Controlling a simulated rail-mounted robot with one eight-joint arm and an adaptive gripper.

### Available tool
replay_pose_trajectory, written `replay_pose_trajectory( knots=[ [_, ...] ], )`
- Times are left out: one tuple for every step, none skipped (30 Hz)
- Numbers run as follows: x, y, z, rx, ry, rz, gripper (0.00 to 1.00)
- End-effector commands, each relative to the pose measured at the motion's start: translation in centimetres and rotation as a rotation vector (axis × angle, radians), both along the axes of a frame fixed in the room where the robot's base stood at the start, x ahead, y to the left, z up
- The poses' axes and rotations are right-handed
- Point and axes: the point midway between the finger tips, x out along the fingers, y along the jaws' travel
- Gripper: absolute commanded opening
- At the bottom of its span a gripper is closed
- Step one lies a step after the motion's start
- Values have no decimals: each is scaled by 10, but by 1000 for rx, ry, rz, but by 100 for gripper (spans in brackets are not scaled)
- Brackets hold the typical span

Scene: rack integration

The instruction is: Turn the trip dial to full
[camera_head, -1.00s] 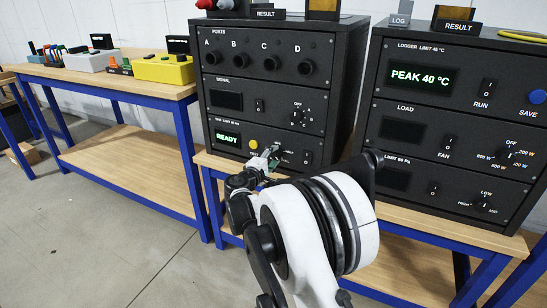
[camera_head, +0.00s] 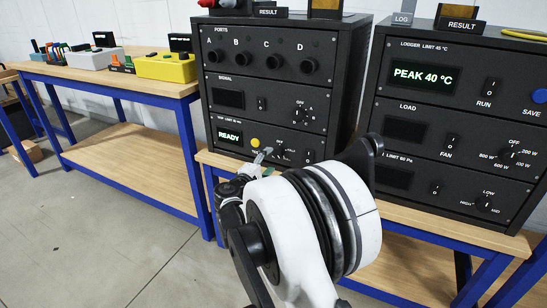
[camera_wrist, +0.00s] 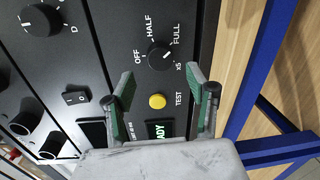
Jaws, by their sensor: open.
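The trip dial (camera_wrist: 160,56) is a round black knob on the black front panel, with OFF, HALF, FULL and x5 printed around it in the wrist view. Its pale pointer mark points up and right, toward the FULL side. In the head view the dial (camera_head: 279,153) is on the lowest unit of the left rack, right of the lit READY display (camera_head: 229,137). My gripper (camera_wrist: 161,77) is open and empty, its green-padded fingers apart below the dial in the wrist view. In the head view my gripper (camera_head: 265,156) is just left of the dial, apart from it.
A yellow TEST button (camera_wrist: 157,101) lies between my fingers in the wrist view. The right rack (camera_head: 455,120) stands beside this one. The wooden bench edge (camera_wrist: 235,70) runs close to the panel.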

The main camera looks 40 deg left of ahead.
Motion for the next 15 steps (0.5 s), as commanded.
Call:
replay_pose_trajectory(
  knots=[
    [-12,-1,1,0,0,3,52],
    [-18,-3,2,0,0,3,52],
    [-25,-4,2,0,0,3,52],
    [-30,-5,2,0,0,2,52],
    [-35,-7,3,0,0,2,52],
    [-41,-8,3,0,0,3,52],
    [-45,-9,3,0,0,3,52],
    [-48,-10,3,0,0,3,52],
    [-52,-11,4,0,0,2,52],
    [-55,-11,4,0,0,2,52],
    [-58,-12,4,0,0,1,52],
    [-60,-12,4,0,0,1,52],
    [-62,-13,4,0,0,1,52],
    [-63,-13,4,0,0,1,52],
    [-64,-13,4,0,0,1,52]
  ],
)
